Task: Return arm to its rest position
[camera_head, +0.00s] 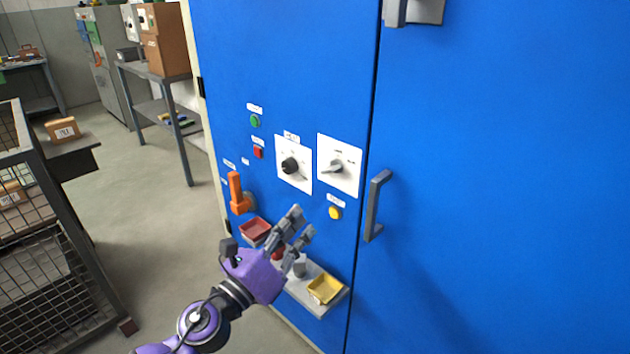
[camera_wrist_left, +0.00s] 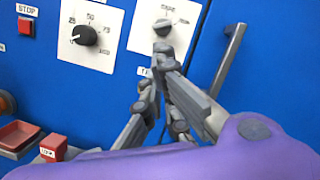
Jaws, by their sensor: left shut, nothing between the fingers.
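My left gripper (camera_head: 299,220) reaches in from the bottom of the head view on its purple and dark arm. It is shut and empty, in front of the blue cabinet (camera_head: 290,70), above a small grey shelf (camera_head: 312,302). In the left wrist view the grey fingers (camera_wrist_left: 157,68) overlap the lower edge of the right white dial plate (camera_wrist_left: 150,38); I cannot tell whether they touch the cabinet. The fingers hide the yellow button there, but the head view shows this button (camera_head: 335,213). My right gripper is in neither view.
The shelf bears a red tray (camera_head: 255,229) and a yellow tray (camera_head: 325,289). An orange lever (camera_head: 236,191) and a grey door handle (camera_head: 376,205) stick out from the cabinet. A wire cage (camera_head: 50,255) stands at the left, with open floor (camera_head: 150,220) between.

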